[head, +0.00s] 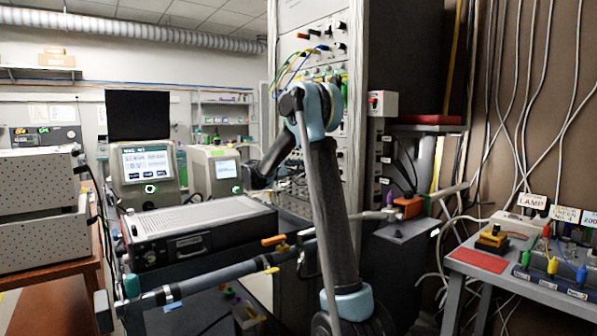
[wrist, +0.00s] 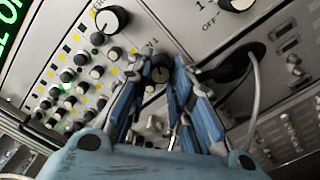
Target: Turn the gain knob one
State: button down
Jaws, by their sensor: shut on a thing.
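In the wrist view, my gripper (wrist: 160,88) has its blue fingers closed around a small dark round knob (wrist: 161,72) on a light grey rack panel (wrist: 145,45). The knob shows between the fingertips, and its lower part is hidden by them. I cannot read a label that tells whether it is gain knob one. In the head view, the tall rack (head: 300,15) stands behind my raised arm. My arm hides part of its panel, and the fingertips cannot be made out there.
A larger black knob (wrist: 111,19) sits up and left of the gripper, with several small knobs around a green light (wrist: 68,87). A grey cable (wrist: 254,95) hangs close to the right finger. A small table (head: 480,265) with coloured plugs stands at the right.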

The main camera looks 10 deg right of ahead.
jog(key=m, duration=1)
jog(key=shift+s+m, duration=0.1)
jog(key=shift+m, duration=0.2)
dwell(0.4)
jog(key=c, duration=1.4)
grip_release()
jog(key=v, duration=1.2)
